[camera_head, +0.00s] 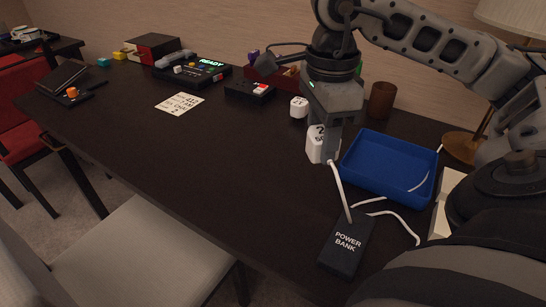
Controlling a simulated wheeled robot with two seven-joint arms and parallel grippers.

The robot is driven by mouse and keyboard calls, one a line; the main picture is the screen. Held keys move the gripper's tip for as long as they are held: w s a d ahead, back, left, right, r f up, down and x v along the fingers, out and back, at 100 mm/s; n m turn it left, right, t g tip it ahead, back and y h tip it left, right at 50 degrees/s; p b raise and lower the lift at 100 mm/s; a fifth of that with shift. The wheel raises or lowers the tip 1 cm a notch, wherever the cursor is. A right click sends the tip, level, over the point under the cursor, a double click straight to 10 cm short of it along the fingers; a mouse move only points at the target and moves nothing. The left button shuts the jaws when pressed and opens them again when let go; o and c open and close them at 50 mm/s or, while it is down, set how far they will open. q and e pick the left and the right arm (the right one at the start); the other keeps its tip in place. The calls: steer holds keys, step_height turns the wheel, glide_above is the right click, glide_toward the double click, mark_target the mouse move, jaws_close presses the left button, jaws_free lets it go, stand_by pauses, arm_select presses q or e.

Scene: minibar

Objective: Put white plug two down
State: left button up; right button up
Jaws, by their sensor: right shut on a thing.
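My right gripper (332,148) points down near the middle of the table, shut on a white plug (316,146) marked with a 2. The fingers hide part of this plug, and I cannot tell whether its base touches the table. A white cable runs from beside the plug and fingers down to the black power bank (346,243). Another small white plug (299,107) stands on the table farther back, left of the gripper. My left gripper is not in view.
A blue tray (392,166) lies right of the gripper, with white cable over its near right part. A brown cup (381,100) and a lamp base (463,147) stand behind. A card (179,103) and black devices (192,70) lie left. The dark table (235,150) is clear left of the gripper.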

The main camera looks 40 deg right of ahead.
steer(key=w+f, duration=0.3)
steer(key=w+d+f, duration=0.1)
steer(key=w+f, duration=0.1)
steer(key=w, duration=0.2)
steer(key=w+f, duration=0.3)
steer(key=w, duration=0.1)
steer(key=shift+w+d+f, duration=0.2)
steer(key=shift+d+f, duration=0.1)
steer(key=shift+d, duration=0.05)
steer(key=shift+w+f, duration=0.15)
steer(key=shift+f, duration=0.75)
steer(key=shift+w+f, duration=0.1)
steer(key=shift+f, duration=0.75)
steer(key=shift+f+b, duration=0.1)
steer(key=shift+b, duration=0.2)
steer(key=o, duration=1.3)
